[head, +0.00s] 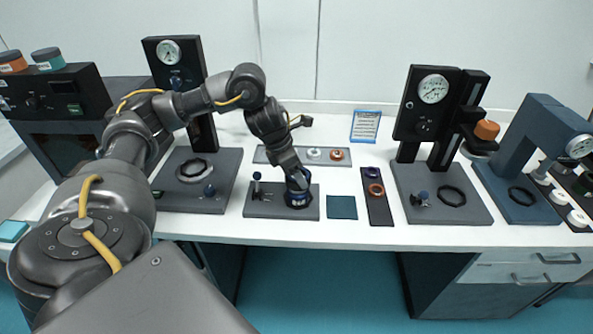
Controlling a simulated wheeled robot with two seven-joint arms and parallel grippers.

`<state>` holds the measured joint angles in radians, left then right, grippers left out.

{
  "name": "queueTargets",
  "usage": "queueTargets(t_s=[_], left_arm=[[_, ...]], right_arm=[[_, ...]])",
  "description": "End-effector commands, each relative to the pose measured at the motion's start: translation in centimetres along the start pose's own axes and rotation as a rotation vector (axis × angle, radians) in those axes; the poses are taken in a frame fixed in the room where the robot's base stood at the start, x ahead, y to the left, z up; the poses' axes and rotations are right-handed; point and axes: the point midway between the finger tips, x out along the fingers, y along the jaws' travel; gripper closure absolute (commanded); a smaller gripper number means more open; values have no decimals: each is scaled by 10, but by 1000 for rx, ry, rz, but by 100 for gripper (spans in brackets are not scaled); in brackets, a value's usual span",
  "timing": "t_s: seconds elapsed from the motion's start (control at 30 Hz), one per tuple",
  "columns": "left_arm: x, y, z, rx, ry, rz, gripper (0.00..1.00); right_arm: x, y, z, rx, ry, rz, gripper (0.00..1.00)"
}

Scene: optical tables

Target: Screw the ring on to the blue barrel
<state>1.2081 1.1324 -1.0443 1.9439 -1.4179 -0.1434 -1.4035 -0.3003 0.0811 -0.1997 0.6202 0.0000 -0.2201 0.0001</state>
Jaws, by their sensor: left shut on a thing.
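The blue barrel (298,200) stands upright on a dark grey base plate (267,209) in the middle of the bench. My left gripper (297,183) points down at the top of the barrel. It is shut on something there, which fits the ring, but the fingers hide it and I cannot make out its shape. I cannot tell how the ring sits on the barrel. My right gripper is not in view.
A small post (257,186) stands on the plate left of the barrel. A teal mat (342,207) and a dark strip (379,210) with purple and orange rings lie to the right. Gauge stands (432,90) flank the work area. A grey tray (262,156) lies behind.

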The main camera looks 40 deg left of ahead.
Motion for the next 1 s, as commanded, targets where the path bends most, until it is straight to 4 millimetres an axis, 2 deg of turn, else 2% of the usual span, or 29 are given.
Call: queueTargets(t_s=[1.0], left_arm=[[13, 0, -6, 0, 1, 0, 57]], right_arm=[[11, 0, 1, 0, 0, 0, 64]])
